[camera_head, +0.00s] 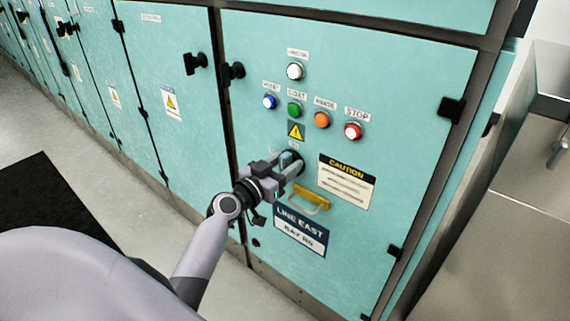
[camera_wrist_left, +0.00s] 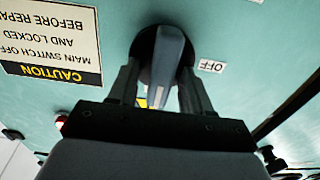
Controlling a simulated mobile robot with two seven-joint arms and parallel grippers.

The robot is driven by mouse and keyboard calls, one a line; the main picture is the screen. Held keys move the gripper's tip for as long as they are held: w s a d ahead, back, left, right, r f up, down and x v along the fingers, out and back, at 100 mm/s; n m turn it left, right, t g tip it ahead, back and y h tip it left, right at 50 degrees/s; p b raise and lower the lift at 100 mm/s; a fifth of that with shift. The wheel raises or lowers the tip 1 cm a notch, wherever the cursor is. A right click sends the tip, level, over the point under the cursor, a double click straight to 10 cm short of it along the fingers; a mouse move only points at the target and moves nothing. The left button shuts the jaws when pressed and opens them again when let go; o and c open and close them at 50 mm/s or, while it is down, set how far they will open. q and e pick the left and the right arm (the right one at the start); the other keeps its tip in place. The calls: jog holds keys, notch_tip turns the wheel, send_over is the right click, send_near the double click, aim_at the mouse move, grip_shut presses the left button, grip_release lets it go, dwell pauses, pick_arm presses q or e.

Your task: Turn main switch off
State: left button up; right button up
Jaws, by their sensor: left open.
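The main switch is a grey-blue handle on a round black base, on the teal cabinet door; it shows in the head view (camera_head: 287,158) and upside down in the left wrist view (camera_wrist_left: 167,60). An OFF label (camera_wrist_left: 211,66) sits beside its base. My left gripper (camera_head: 285,172) is at the switch. In the left wrist view its two open fingers (camera_wrist_left: 160,85) stand on either side of the handle, one left and one right. I cannot tell whether they touch it. My right gripper is out of view.
Above the switch are a white lamp (camera_head: 295,71) and blue, green, orange and red buttons (camera_head: 353,131). A yellow handle (camera_head: 311,200) juts out just below right of my gripper. A CAUTION sign (camera_head: 346,182) and a LINE EAST plate (camera_head: 300,229) lie flat on the door.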

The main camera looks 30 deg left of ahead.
pick_arm(q)
grip_shut()
dwell(0.4)
jog(key=n, duration=0.4)
jog(key=shift+w+a, duration=0.1)
jog(key=shift+a, duration=0.1)
jog(key=n, duration=0.4)
jog(key=shift+a+f+n, duration=0.15)
jog(key=shift+a+n, duration=0.05)
jog(key=shift+n, duration=0.1)
jog(key=n, duration=0.4)
jog(key=shift+a+f+n, duration=0.15)
jog(key=shift+f+n, duration=0.05)
jog(key=shift+n, duration=0.1)
jog(key=n, duration=0.4)
jog(key=shift+f+n+p, duration=0.25)
jog(key=shift+n+p, duration=0.05)
jog(key=shift+p, duration=0.05)
